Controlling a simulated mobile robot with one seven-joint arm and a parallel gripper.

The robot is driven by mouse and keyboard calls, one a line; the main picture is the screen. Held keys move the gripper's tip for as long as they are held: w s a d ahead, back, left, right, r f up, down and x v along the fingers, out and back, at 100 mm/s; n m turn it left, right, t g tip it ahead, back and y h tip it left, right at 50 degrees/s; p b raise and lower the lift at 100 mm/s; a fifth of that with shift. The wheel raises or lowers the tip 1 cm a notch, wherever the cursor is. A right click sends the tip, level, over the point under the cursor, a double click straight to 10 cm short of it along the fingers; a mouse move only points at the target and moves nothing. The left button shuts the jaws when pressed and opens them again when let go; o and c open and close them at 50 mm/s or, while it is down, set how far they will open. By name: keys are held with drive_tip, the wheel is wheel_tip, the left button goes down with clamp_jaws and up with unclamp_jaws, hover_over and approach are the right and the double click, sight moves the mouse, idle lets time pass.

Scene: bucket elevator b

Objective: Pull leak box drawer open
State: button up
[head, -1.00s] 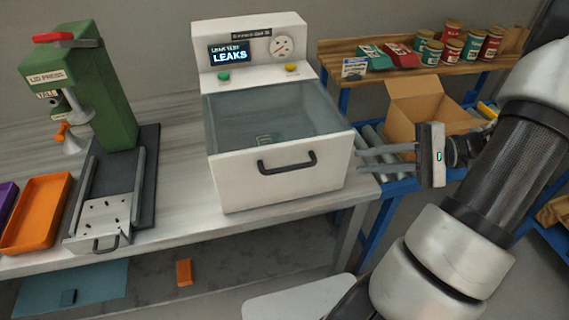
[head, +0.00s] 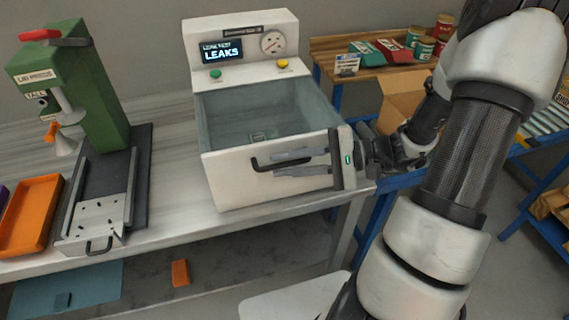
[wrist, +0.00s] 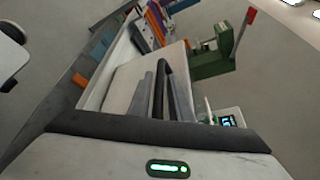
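The leak box (head: 262,108) is a white unit with an open, clear-walled basin and a screen reading LEAKS, on the bench in the head view. Its white drawer front (head: 235,185) carries a black bar handle (head: 258,163). My gripper (head: 273,165) reaches in from the right, with its two grey fingers apart and level in front of the handle. The fingers cover much of the bar. In the wrist view, my fingers (wrist: 158,98) extend toward the white box, with a dark bar close to or between them. Contact with the handle cannot be told.
A green lid press (head: 88,85) and an orange tray (head: 30,215) stand to the left on the bench. A cardboard box (head: 400,98) and a wooden shelf (head: 330,45) with cans are behind my arm. The floor in front of the bench is partly clear.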

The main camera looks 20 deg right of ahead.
drive_tip(key=shift+a, duration=0.2)
clamp_jaws()
drive_tip(key=shift+s+f, duration=0.1)
